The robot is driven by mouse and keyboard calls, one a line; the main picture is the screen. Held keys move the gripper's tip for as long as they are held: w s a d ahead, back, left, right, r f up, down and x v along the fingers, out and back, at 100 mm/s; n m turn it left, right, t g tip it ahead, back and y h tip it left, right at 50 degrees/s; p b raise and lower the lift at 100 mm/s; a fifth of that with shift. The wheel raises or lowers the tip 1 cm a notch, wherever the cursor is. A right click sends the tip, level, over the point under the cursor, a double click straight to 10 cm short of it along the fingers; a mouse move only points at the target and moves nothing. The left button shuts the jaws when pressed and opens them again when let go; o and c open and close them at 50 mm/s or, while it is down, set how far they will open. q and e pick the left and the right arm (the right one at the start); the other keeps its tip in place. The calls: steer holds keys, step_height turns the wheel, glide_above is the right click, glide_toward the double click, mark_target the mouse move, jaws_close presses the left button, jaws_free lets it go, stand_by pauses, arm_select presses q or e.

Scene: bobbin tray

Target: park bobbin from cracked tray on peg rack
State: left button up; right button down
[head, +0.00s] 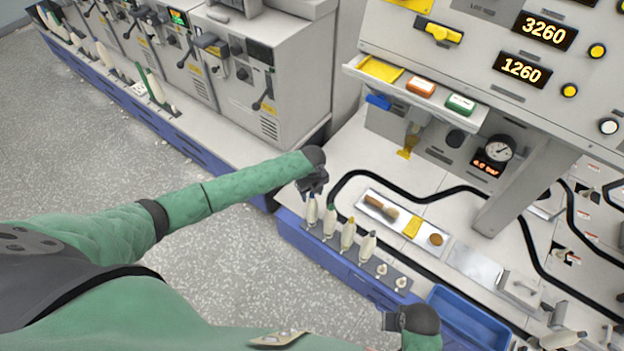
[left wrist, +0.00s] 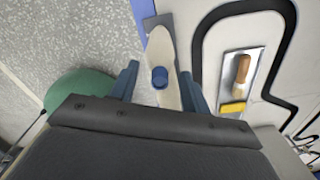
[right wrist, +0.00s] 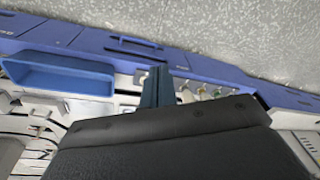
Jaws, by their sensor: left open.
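The peg rack (head: 391,276) runs along the front edge of the bench. A blue-topped bobbin (head: 312,212) stands at its left end, then a green-topped bobbin (head: 330,222), a yellow-topped one (head: 348,235) and another blue-topped one (head: 367,246). Two pegs at the right end are bare. My left gripper (head: 313,189) is open at the top of the leftmost bobbin. In the left wrist view that bobbin (left wrist: 161,52) stands between its fingers (left wrist: 158,82). My right gripper (right wrist: 157,87) appears shut and empty near the bench front. The cracked tray cannot be made out for certain.
A blue bin (head: 468,318) is right of the rack. A shallow tray (head: 398,222) behind the rack holds a brush (head: 380,207), a yellow block (head: 412,227) and a round brown piece (head: 436,239). A metal plate (head: 474,263) lies further right. A machine panel overhangs the bench.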

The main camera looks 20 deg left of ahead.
arm_select(q)
steer(key=shift+r+p, duration=0.3)
steer(key=shift+r, duration=0.1)
steer(key=shift+r+p, duration=0.5)
steer(key=shift+r, duration=0.35)
steer(key=shift+r+p, duration=0.25)
steer(key=shift+p, duration=0.15)
steer(key=shift+r+p, duration=0.6)
steer(key=shift+r, duration=0.35)
steer(key=shift+r+p, duration=0.45)
steer(key=shift+p, duration=0.15)
steer(key=shift+r+p, duration=0.4)
steer(key=shift+r, duration=0.15)
steer(key=shift+r+p, duration=0.35)
steer(key=shift+r, duration=0.1)
arm_select(e)
steer(key=s+d+f, duration=0.1)
steer(key=s+f, duration=0.1)
steer(key=f, duration=0.9)
steer(key=s+d+f, duration=0.2)
steer(key=f, duration=0.9)
steer(key=shift+s+d+h, duration=0.2)
steer(key=shift+s+h, duration=0.1)
steer(key=shift+r, duration=0.15)
